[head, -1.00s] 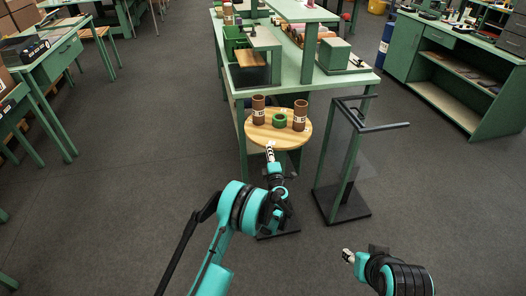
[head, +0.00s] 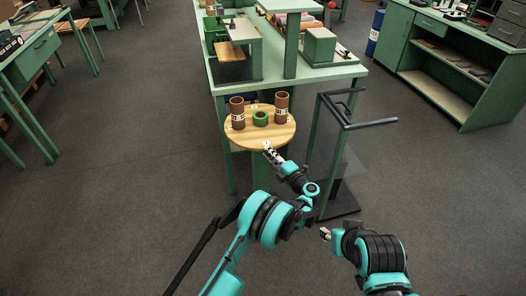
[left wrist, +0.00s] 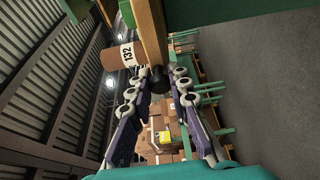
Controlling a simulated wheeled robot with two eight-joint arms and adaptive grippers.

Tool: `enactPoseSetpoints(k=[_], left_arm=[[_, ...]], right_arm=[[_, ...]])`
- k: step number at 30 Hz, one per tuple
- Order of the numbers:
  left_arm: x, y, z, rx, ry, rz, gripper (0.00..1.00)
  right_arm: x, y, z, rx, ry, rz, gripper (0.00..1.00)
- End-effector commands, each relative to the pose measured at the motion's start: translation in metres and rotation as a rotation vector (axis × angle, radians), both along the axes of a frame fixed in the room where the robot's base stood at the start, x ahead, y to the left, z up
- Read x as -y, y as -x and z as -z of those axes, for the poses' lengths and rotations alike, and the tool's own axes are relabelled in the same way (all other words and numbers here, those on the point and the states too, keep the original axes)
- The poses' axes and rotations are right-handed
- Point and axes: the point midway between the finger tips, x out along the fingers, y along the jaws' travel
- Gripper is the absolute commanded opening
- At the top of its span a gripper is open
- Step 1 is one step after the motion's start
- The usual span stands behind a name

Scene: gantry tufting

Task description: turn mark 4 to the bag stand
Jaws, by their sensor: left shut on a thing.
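A round wooden turntable (head: 246,138) carries two brown tubes (head: 237,115) (head: 282,108) with white labels and a green ring (head: 260,118) between them. My left gripper (head: 268,149) is at its near right rim, shut on a dark knob (left wrist: 158,78) beside the wooden edge in the left wrist view. A tube labelled 132 (left wrist: 118,57) shows there too. Mark numbers on the turntable are too small to read. The bag stand (head: 314,140), a green frame with a dark top bar and clear bag, stands right of the turntable. My right gripper (head: 325,233) is low, apart from everything; its jaws are unclear.
A green workbench (head: 300,80) with shelves and boxes stands behind the turntable. A green cabinet (head: 440,65) is at the back right, and desks (head: 40,45) are at the left. The grey floor is clear on both sides.

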Motion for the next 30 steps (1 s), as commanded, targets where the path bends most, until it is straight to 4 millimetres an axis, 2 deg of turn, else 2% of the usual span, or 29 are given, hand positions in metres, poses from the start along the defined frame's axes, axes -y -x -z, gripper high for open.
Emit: enactPoseSetpoints(k=[9, 22, 23, 24, 25, 30], left_arm=[[0.0106, 0.0070, 0.0022, -0.002, 0.004, -0.033, 0.00], [0.0114, 0.0074, 0.0022, -0.002, 0.004, -0.036, 0.00], [0.0115, 0.0073, 0.0021, -0.002, 0.004, -0.036, 0.23], [0.0115, 0.0073, 0.0021, -0.002, 0.004, -0.036, 0.34], [0.0115, 0.0073, 0.0019, -0.002, 0.004, -0.035, 0.39], [0.0113, 0.0070, 0.0012, -0.001, 0.002, -0.035, 0.39]], right_arm=[[0.0000, 0.0000, 0.0003, 0.000, 0.000, 0.000, 0.40], [0.0000, 0.0000, 0.0003, 0.000, 0.000, 0.000, 0.40], [0.0000, 0.0000, 0.0003, 0.000, 0.000, 0.000, 0.40], [0.0000, 0.0000, 0.0003, 0.000, 0.000, 0.000, 0.40], [0.0000, 0.0000, 0.0003, 0.000, 0.000, 0.000, 0.40], [0.0000, 0.0000, 0.0001, 0.000, 0.000, 0.000, 0.40]])
